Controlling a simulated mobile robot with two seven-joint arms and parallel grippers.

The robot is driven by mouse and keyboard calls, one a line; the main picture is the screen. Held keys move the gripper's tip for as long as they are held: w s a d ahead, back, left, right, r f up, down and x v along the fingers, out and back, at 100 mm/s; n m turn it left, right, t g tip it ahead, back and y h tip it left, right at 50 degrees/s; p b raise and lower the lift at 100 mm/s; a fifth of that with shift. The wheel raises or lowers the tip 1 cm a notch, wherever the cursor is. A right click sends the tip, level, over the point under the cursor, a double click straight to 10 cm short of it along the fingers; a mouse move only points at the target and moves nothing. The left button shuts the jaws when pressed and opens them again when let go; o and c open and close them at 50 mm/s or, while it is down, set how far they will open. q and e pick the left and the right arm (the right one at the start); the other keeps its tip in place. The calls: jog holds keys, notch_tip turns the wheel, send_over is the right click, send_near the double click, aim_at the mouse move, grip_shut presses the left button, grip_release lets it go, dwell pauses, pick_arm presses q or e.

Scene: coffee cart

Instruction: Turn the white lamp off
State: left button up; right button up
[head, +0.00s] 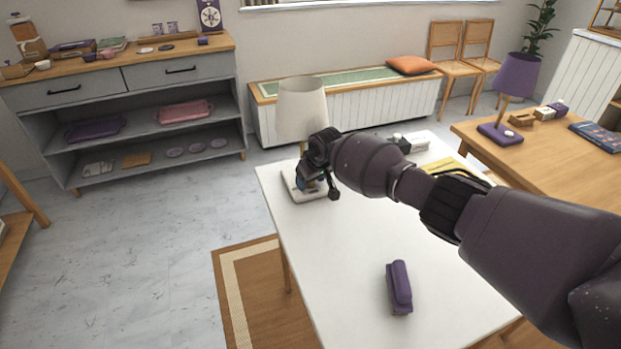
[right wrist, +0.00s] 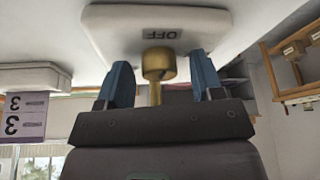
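The white lamp (head: 302,110) stands upright at the far left corner of the white table, with a pale shade and a white base. I cannot tell whether it is lit. In the right wrist view its base (right wrist: 110,30) shows the letters OFF, upside down. A brass cylindrical part (right wrist: 158,64) with a thinner stem is in front of the base. My right gripper (right wrist: 162,82) is open, its blue fingers on either side of the brass part with gaps visible. In the head view the right gripper (head: 321,180) is at the lamp's base and hides part of it. My left gripper is out of view.
A purple stapler-like object (head: 399,287) lies on the white table (head: 345,255). A yellow item (head: 443,166) and small boxes (head: 412,139) are at its far right. A purple lamp (head: 516,78) stands on the wooden table (head: 545,165). The table's left front is clear.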

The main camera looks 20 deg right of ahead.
jog(key=shift+r, duration=0.15)
jog(key=shift+r, duration=0.3)
jog(key=p+v, duration=0.1)
jog(key=v, duration=0.1)
jog(key=shift+d+r+p, duration=0.1)
jog(key=shift+r+p, duration=0.2)
jog(key=shift+r, duration=0.1)
jog(key=s+d+p, duration=0.1)
jog(key=s, duration=0.2)
jog(key=s+d+p, duration=0.1)
jog(key=s, duration=0.3)
jog(key=s+d+p, duration=0.1)
jog(key=s, duration=0.2)
jog(key=shift+s+d+f+p, duration=0.2)
jog(key=shift+s+f+p, duration=0.05)
jog(key=shift+p, duration=0.1)
jog(key=shift+s+d, duration=0.15)
jog(key=shift+s, duration=0.35)
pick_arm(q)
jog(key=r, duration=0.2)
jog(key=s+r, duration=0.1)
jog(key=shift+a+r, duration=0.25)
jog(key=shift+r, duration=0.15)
pick_arm(e)
jog(key=shift+s+f, duration=0.1)
jog(key=shift+s, duration=0.05)
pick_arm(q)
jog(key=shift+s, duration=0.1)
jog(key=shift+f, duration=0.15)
